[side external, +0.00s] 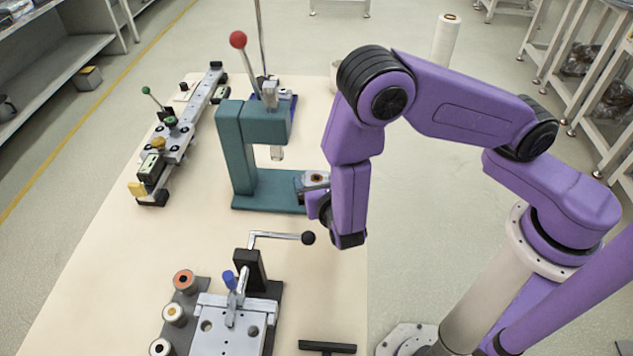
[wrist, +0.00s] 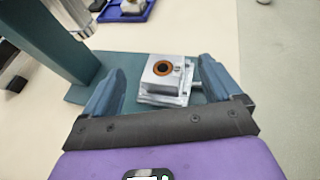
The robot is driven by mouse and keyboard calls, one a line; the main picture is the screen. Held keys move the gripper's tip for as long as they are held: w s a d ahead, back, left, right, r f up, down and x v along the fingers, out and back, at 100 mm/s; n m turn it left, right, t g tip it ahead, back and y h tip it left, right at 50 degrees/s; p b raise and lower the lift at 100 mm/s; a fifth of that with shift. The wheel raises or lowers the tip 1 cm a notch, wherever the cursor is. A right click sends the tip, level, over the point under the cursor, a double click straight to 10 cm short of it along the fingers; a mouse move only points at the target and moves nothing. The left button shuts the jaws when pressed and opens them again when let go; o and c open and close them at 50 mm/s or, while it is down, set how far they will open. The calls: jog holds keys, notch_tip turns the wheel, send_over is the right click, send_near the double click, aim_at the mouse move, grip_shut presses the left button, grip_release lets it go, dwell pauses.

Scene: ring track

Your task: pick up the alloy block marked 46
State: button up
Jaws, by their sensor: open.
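A silvery metal block (wrist: 161,78) with an orange-ringed dark hole in its top sits on a small plate on the teal press base (wrist: 83,95). No number can be read on it. In the side view the block (side external: 316,179) is at the right end of the press base, partly hidden by my arm. My gripper (wrist: 161,66) is open; in the wrist view its blue-grey fingers appear on either side of the block, and neither clearly touches it. In the side view the fingers are mostly hidden by my wrist.
The teal press (side external: 240,150) has a red-knobbed lever (side external: 238,40). A blue tray (wrist: 134,12) with a small part stands behind it. A rail fixture (side external: 180,135) lies at left; a clamp fixture (side external: 225,325) and black-knobbed crank (side external: 280,236) are in front. The table's left-front area is clear.

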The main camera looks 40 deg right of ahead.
aim_at(315, 171)
jog(key=shift+f+x, duration=0.1)
jog(key=shift+x, duration=1.6)
jog(key=shift+f+x, duration=0.15)
jog(key=shift+x, duration=1.6)
jog(key=shift+s+d, duration=0.1)
jog(key=shift+s, duration=0.05)
jog(key=c, duration=1.2)
